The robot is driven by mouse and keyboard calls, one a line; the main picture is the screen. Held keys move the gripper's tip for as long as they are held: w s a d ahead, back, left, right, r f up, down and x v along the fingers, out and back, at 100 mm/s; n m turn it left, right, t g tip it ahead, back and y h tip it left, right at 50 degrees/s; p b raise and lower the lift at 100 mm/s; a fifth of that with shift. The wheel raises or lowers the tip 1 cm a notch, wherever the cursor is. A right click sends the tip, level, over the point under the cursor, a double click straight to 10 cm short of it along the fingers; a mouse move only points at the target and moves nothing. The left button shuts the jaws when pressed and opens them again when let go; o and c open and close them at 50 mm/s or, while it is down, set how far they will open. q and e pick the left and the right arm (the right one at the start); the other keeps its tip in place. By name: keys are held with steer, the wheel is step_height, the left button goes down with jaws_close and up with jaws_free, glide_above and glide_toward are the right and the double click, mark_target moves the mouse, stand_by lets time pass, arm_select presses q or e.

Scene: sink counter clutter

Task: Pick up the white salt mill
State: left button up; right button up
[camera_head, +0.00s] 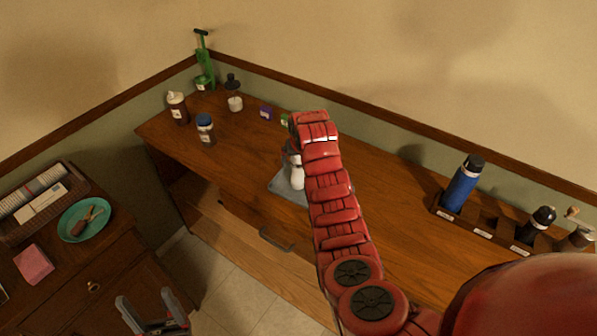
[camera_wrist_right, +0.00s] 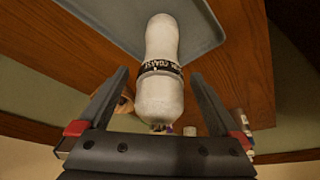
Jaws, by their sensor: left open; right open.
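My left gripper (camera_head: 152,312) is open and empty at the lower left of the head view, over the floor, far from the mill.
Bottles (camera_head: 205,130), a white cup (camera_head: 235,103) and a purple box (camera_head: 265,113) stand at the counter's left and back. A rack with a blue bottle (camera_head: 461,186) is at right. A side cabinet holds a teal plate (camera_head: 75,230). Bare counter lies left of the tray.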

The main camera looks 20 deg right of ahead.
steer(key=shift+c, duration=0.2)
jaws_close()
stand_by(0.5)
